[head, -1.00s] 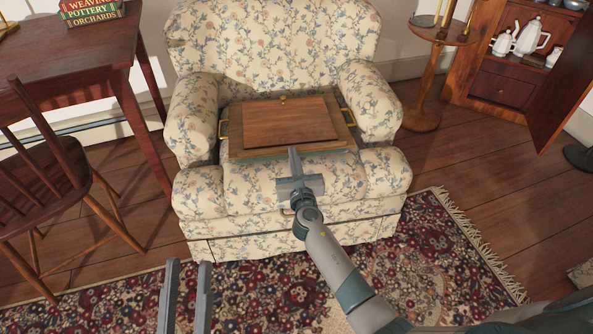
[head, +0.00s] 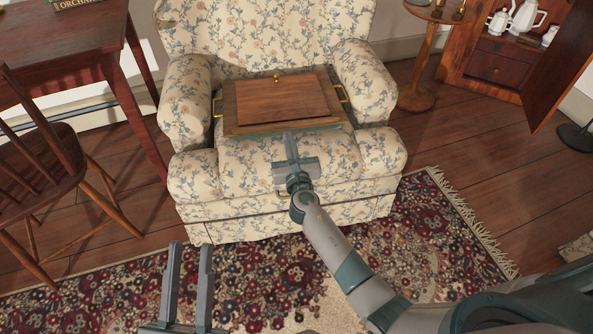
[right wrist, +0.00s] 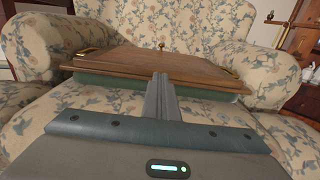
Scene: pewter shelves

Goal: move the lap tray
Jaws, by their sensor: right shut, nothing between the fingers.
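The lap tray (head: 240,122) is a wooden board with brass handles at its left and right ends and a green underside. It rests on the seat of the floral armchair (head: 265,38). A smaller wooden panel with a brass knob (head: 284,98) lies on top of it. The tray also shows in the right wrist view (right wrist: 110,66), just beyond my fingers. My right gripper (head: 290,137) is shut and empty at the tray's front edge; I cannot tell whether it touches. It shows in the right wrist view (right wrist: 159,80). My left gripper (head: 191,248) is open and empty, low over the rug.
A dark red table (head: 75,45) and a wooden chair (head: 50,180) stand at the left. A small round stand (head: 420,75) and an open cabinet (head: 500,65) with white china are at the right. A patterned rug (head: 400,240) covers the floor in front.

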